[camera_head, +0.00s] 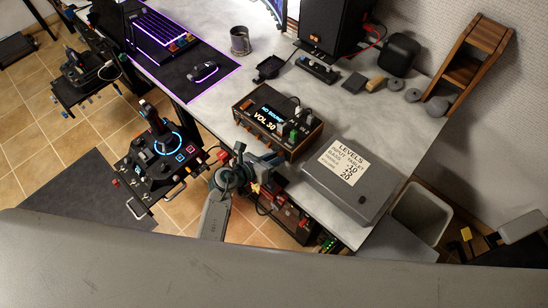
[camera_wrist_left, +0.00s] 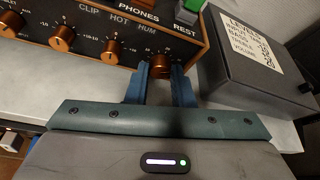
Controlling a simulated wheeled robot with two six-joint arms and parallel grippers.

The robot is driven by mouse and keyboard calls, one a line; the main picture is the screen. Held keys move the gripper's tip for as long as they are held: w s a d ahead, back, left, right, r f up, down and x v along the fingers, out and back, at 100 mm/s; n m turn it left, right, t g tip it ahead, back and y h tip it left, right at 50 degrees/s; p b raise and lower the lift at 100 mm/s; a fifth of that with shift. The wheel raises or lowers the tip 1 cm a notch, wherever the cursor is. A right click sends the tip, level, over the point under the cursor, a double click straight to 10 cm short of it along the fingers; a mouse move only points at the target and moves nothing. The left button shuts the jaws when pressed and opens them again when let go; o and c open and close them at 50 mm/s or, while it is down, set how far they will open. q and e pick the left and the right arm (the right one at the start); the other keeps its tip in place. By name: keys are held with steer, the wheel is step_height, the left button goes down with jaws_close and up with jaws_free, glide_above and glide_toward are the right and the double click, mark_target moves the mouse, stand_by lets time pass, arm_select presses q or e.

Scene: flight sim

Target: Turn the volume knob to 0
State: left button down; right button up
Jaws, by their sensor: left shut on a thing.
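The amplifier box (camera_head: 290,147) with wooden sides stands near the table's front edge. Its screen (camera_head: 267,112) reads "VOL 30" under a line too small to read surely. In the left wrist view, a row of copper knobs runs along its front. My left gripper (camera_head: 268,159) reaches the box's front from below. It also shows in the left wrist view (camera_wrist_left: 160,74), its two blue fingers shut on the rightmost copper knob (camera_wrist_left: 160,64), one on each side. The knob's own label is hidden or too small to read. My right gripper is not in view.
A grey case (camera_head: 375,196) with a "LEVELS" note sits close to the right of the box. Switches and plugs (camera_head: 292,128) stand on the box's top. A joystick panel (camera_head: 160,150) is to the left. A mouse (camera_head: 203,71) and keyboard lie behind.

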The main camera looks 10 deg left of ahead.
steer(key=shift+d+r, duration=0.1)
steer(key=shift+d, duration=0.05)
arm_select(q)
steer(key=shift+w+a+n+h+p, duration=0.1)
steer(key=shift+n+h+p, duration=0.25)
steer(key=shift+n, duration=0.15)
steer(key=shift+n+g+h, duration=0.4)
steer(key=shift+n+h, duration=0.05)
steer(key=shift+n, duration=0.35)
steer(key=shift+a+f+n+h, duration=0.15)
steer(key=shift+n+h, duration=0.35)
steer(key=shift+n, duration=0.3)
steer(key=shift+w, duration=0.1)
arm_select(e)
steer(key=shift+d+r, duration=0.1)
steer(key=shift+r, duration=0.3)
arm_select(q)
steer(key=shift+n, duration=0.4)
steer(key=c, duration=1.3)
jaws_free()
steer(key=shift+o, duration=0.2)
